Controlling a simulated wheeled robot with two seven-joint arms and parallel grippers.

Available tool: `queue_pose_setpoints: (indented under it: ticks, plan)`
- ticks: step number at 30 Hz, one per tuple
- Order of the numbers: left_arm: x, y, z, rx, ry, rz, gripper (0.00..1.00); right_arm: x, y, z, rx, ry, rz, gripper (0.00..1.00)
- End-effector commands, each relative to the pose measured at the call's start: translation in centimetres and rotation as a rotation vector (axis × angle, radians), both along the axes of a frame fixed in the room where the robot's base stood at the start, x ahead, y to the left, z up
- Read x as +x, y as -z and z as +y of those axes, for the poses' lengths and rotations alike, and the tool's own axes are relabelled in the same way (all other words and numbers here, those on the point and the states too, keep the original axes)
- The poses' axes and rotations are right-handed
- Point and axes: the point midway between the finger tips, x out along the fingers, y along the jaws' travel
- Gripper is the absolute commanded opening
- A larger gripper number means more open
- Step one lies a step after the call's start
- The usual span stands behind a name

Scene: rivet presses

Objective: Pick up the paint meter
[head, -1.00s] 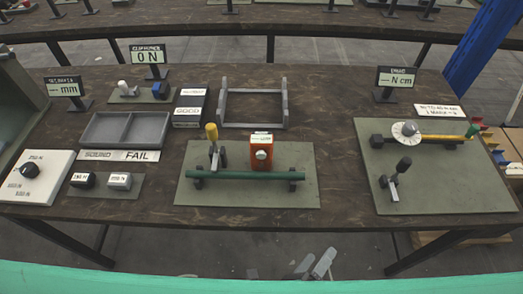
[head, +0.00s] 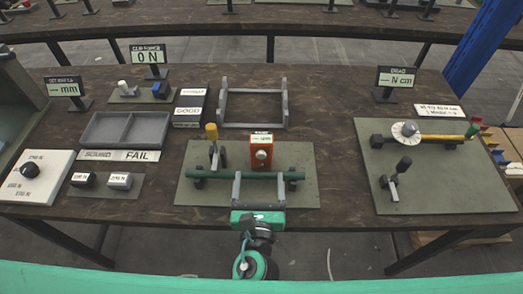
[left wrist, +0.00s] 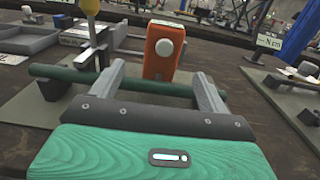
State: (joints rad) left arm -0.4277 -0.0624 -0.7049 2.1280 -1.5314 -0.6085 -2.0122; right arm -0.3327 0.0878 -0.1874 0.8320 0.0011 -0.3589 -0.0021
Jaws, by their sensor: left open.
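The paint meter, an orange box with a round white knob and a small label on top (head: 261,152), stands upright on the green-grey mat, behind the green rod (head: 215,178). In the left wrist view the meter (left wrist: 162,48) shows ahead, between the finger lines. My left gripper (head: 259,175) is open and empty in front of the meter. Its fingers reach across the green rod, one on each side of the meter's line; I cannot tell whether they touch the rod. The meter's lower part is partly hidden by the rod in the wrist view. My right gripper is not in view.
A yellow-handled clamp (head: 212,133) stands just left of the meter. A grey frame (head: 252,123) is behind it. A divided grey tray (head: 124,129) lies left, and another fixture board (head: 440,190) lies right. Bare table separates the mat from that board.

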Motion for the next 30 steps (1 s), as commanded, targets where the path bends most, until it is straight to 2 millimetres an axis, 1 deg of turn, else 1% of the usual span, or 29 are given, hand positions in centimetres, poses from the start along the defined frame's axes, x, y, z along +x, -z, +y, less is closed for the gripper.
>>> queue_pose_setpoints:
  ticks: [1, 3, 6, 11, 18, 21, 24, 29, 30]
  plan:
    - [1.0, -0.1, 0.0, -0.002, -0.002, -0.002, 0.78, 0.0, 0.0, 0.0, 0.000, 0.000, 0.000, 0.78]
    - [2.0, -0.1, 0.0, -0.002, -0.001, -0.001, 0.78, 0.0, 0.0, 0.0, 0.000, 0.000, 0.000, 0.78]
    - [3.1, 0.0, 0.0, -0.002, 0.001, -0.001, 0.78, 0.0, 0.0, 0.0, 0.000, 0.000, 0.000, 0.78]
    - [4.0, 0.0, -0.1, -0.003, 0.002, 0.000, 0.78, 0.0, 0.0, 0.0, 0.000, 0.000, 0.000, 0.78]
    - [7.4, -0.2, -0.4, -0.003, 0.001, -0.002, 0.78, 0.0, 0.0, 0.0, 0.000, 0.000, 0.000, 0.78]
    - [8.4, -0.2, -0.4, -0.004, 0.001, 0.000, 0.78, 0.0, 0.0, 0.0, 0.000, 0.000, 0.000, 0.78]
    - [8.7, -0.2, -0.4, -0.003, 0.002, -0.001, 0.78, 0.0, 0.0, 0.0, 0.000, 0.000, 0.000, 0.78]
    - [8.7, -0.2, -0.4, -0.003, 0.002, 0.000, 0.78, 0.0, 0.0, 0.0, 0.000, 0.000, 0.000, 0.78]
    - [8.7, -0.2, -0.4, -0.003, 0.002, 0.000, 0.76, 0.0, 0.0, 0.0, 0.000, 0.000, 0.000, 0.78]
